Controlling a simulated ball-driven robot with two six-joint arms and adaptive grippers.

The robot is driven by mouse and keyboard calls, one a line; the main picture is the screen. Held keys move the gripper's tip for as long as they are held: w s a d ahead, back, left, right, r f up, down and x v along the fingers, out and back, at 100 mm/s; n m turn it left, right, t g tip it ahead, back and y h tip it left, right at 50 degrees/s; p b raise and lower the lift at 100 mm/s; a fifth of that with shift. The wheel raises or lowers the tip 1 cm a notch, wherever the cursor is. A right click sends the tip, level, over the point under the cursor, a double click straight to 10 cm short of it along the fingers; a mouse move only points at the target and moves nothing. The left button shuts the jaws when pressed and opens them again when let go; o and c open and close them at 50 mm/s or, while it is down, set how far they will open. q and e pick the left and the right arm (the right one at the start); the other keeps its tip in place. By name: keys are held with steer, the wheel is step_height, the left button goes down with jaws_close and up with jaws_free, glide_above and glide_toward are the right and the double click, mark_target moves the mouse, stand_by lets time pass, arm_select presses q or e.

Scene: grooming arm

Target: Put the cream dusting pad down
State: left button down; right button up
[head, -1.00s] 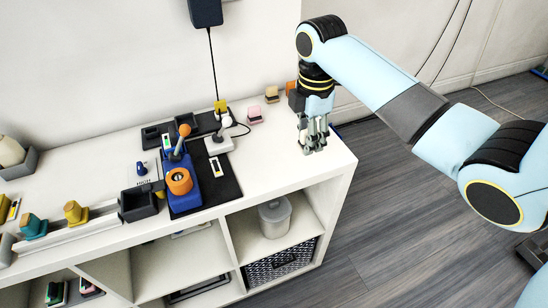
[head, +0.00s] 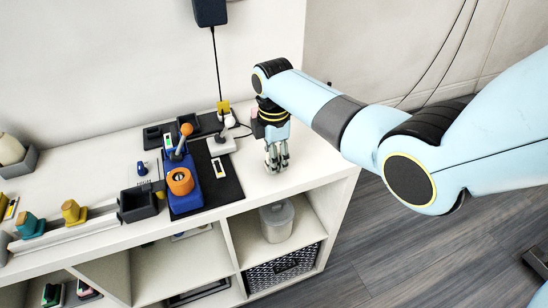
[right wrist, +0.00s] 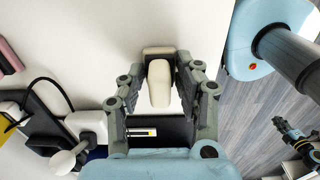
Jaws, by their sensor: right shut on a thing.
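My right gripper (head: 277,165) points down over the bare right part of the white shelf top, just right of the dark mat. In the right wrist view, the fingers of my right gripper (right wrist: 160,100) are closed around the cream dusting pad (right wrist: 159,82), a pale rounded handle with a wider end. The fingers mostly hide the pad in the head view. I cannot tell whether it touches the top. What looks like my left gripper (right wrist: 292,135) shows small at the right wrist view's lower right; its opening is unclear.
The dark mat (head: 226,186) carries a blue stand with an orange ring (head: 180,182). A white stand (head: 220,146) with a cable is behind it. A pink piece (right wrist: 9,57) lies toward the wall. The white top (head: 318,158) is bare to the right, up to its edge.

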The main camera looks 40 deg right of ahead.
steer(key=shift+f, duration=0.1)
steer(key=o, duration=0.7)
steer(key=shift+f, duration=0.1)
steer(key=shift+c, duration=0.2)
steer(key=o, duration=0.5)
steer(key=shift+c, duration=0.2)
step_height(320, 180, up, 12)
steer(key=p, duration=0.1)
steer(key=shift+r, duration=0.2)
